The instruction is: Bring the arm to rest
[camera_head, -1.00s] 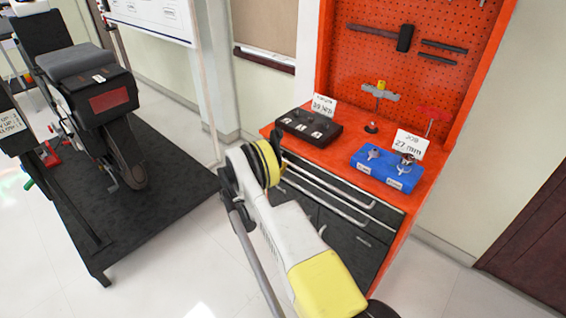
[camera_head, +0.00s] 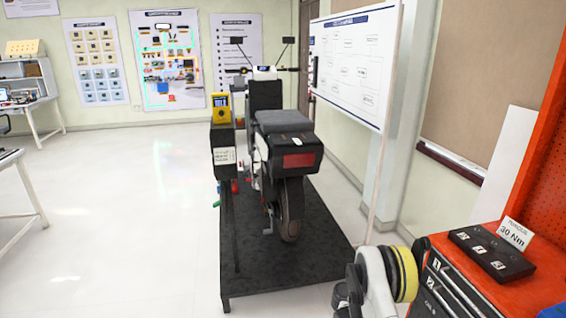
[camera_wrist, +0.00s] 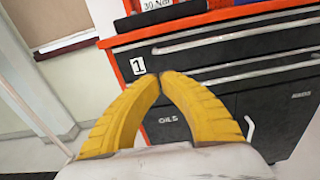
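My gripper (camera_wrist: 160,76) shows in the wrist view with its two yellow ribbed fingers bent together and their tips meeting. Nothing shows between the tips. The fingers are in front of the dark drawers of the red tool cabinet (camera_wrist: 122,66); whether they touch it I cannot tell. In the head view, part of my arm with a yellow ring is at the lower right, beside the cabinet (camera_head: 478,283). The fingers cannot be made out there.
A motorcycle (camera_head: 285,140) stands on a black platform (camera_head: 300,272) in the middle. A black case (camera_head: 492,254) with a "30 Nm" card sits on the cabinet. A whiteboard (camera_head: 350,62) stands behind. Open floor (camera_head: 130,220) lies to the left.

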